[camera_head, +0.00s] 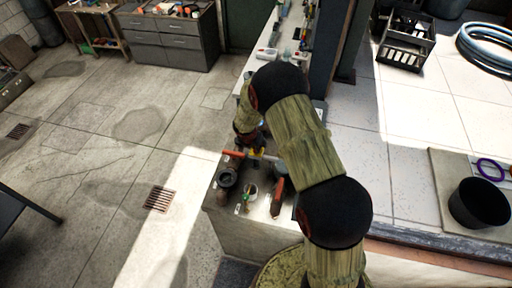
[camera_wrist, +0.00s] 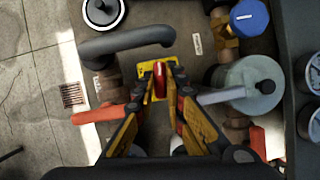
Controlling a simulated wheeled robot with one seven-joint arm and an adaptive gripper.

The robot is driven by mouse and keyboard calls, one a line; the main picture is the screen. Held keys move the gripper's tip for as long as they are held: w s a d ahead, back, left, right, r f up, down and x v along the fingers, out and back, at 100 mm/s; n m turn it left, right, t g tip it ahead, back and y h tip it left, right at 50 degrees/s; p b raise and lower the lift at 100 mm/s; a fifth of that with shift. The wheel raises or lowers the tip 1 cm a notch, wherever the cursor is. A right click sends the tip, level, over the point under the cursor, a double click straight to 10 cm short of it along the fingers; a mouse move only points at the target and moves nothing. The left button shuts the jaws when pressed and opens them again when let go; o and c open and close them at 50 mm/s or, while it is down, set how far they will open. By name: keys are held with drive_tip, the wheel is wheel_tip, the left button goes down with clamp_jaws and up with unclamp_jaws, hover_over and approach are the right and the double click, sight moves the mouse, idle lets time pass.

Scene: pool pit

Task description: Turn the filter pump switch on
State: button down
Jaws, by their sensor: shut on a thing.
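The filter pump switch (camera_wrist: 160,75) is a small red lever on a yellow plate (camera_wrist: 143,71), near the middle of the wrist view. My gripper (camera_wrist: 160,84) has its yellow-and-black fingers on either side of the red lever and is shut on it. In the head view my gripper (camera_head: 257,152) is low at the near end of the long counter, partly covered by my arm. The switch cannot be made out there.
Around the switch are a dark curved pipe (camera_wrist: 125,41), a red handle (camera_wrist: 97,114), a grey domed pot (camera_wrist: 246,86) and a blue knob (camera_wrist: 248,17). In the head view, a black bucket (camera_head: 478,204) stands at right. The floor at left is mostly clear, with a drain grate (camera_head: 159,199).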

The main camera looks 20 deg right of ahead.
drive_tip(key=m+b, duration=0.1)
drive_tip(key=m, duration=0.1)
drive_tip(key=m+g+h, duration=0.1)
drive_tip(key=m, duration=0.1)
drive_tip(key=shift+w+a+b, duration=0.15)
drive_tip(key=shift+w+b, duration=0.05)
drive_tip(key=shift+b, duration=0.2)
drive_tip(key=m+g+b, duration=0.1)
drive_tip(key=m, duration=0.3)
drive_tip(key=shift+w+f+g+b, duration=0.1)
drive_tip(key=shift+g+b, duration=0.25)
drive_tip(key=shift+g, duration=0.05)
drive_tip(key=m+g+b, duration=0.1)
drive_tip(key=m+b, duration=0.1)
drive_tip(key=m, duration=0.2)
drive_tip(key=shift+w+m+g, duration=0.1)
drive_tip(key=shift+m+g, duration=0.2)
drive_tip(key=shift+g, duration=0.1)
drive_tip(key=shift+m+g+y+b, duration=0.3)
drive_tip(key=shift+m+g+b, duration=0.4)
drive_tip(key=shift+m, duration=1.1)
drive_tip(key=c, duration=1.8)
unclamp_jaws()
drive_tip(key=shift+c, duration=0.2)
